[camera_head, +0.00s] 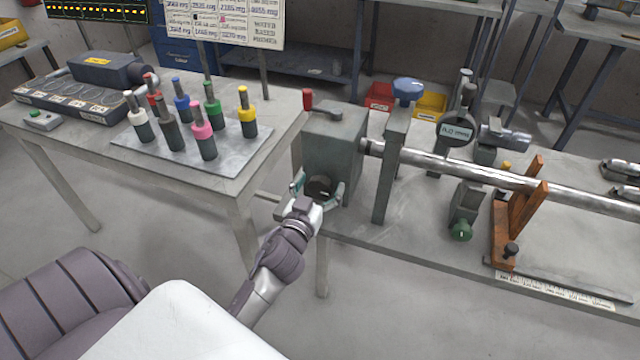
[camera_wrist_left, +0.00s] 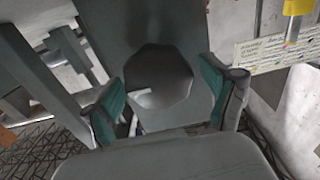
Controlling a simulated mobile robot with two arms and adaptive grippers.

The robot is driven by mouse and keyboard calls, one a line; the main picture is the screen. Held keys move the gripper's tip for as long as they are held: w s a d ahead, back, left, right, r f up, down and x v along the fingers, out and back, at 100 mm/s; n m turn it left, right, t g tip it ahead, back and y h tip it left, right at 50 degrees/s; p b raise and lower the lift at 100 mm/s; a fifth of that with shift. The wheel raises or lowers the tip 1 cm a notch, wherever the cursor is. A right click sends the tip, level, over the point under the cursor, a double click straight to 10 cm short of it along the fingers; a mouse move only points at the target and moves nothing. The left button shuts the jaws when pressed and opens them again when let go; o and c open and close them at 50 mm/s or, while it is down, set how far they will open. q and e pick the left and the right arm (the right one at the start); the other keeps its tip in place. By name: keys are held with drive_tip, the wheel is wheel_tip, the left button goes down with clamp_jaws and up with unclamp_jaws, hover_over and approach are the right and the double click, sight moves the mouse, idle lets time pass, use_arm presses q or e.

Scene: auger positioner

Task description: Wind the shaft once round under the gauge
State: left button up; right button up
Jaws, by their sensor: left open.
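The steel shaft (camera_head: 590,197) runs from the grey headstock block (camera_head: 332,150) to the right edge of the head view. The gauge (camera_head: 455,131), a round dial with a small display, stands above the shaft; its reading is too small to be sure of. A dark round knob (camera_head: 319,187) sits on the block's front face. My left gripper (camera_head: 317,193) is open, its teal-padded fingers on either side of the knob. The left wrist view shows the knob (camera_wrist_left: 160,75) between the spread fingers (camera_wrist_left: 163,98); I cannot tell whether they touch it. My right gripper is not in view.
A red-handled lever (camera_head: 308,100) is on top of the block. A grey post (camera_head: 390,170) stands right of it, then a green-knobbed clamp (camera_head: 462,229) and an orange stand (camera_head: 520,215). A left table holds a tray (camera_head: 240,160) of several coloured tools.

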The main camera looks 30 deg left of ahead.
use_arm(q)
drive_tip(key=shift+c, duration=0.2)
drive_tip(key=c, duration=1.1)
drive_tip(key=shift+m, duration=0.3)
drive_tip(key=m+p, duration=0.1)
drive_tip(key=m, duration=0.4)
drive_tip(key=shift+d, duration=0.2)
drive_tip(key=m, duration=0.6)
drive_tip(key=shift+d+f+m, duration=0.1)
drive_tip(key=shift+f+m, duration=0.1)
drive_tip(key=shift+m, duration=0.1)
drive_tip(key=o, duration=1.1)
